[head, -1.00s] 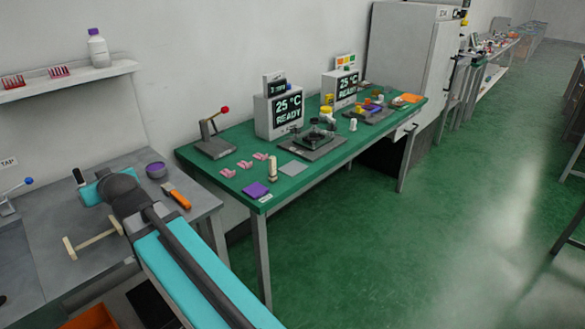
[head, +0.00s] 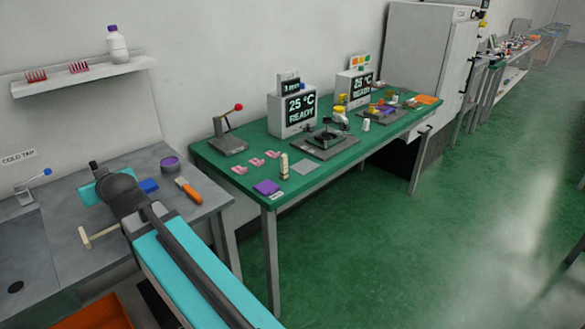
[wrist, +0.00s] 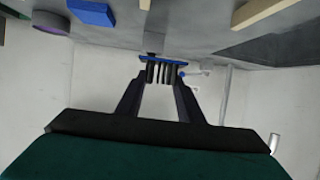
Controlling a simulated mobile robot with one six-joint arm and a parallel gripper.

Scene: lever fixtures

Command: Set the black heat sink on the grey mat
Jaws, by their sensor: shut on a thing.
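In the wrist view my gripper (wrist: 160,76) is shut on the black heat sink (wrist: 161,73), whose dark fins show between the fingertips with a blue strip along one edge. Pale wall and grey worktop show behind it. In the head view my arm hides the gripper and the heat sink. The grey mat (head: 307,167) lies flat and bare near the front edge of the green bench (head: 345,171), well to the right of my arm.
A purple mat (head: 267,187), an upright pale cylinder (head: 284,167) and pink pieces (head: 256,162) are near the grey mat. A dark plate device (head: 325,144) stands behind it. The grey worktop (head: 205,191) holds a blue block (head: 148,186), a purple-topped round container (head: 170,165) and an orange-handled tool (head: 189,190).

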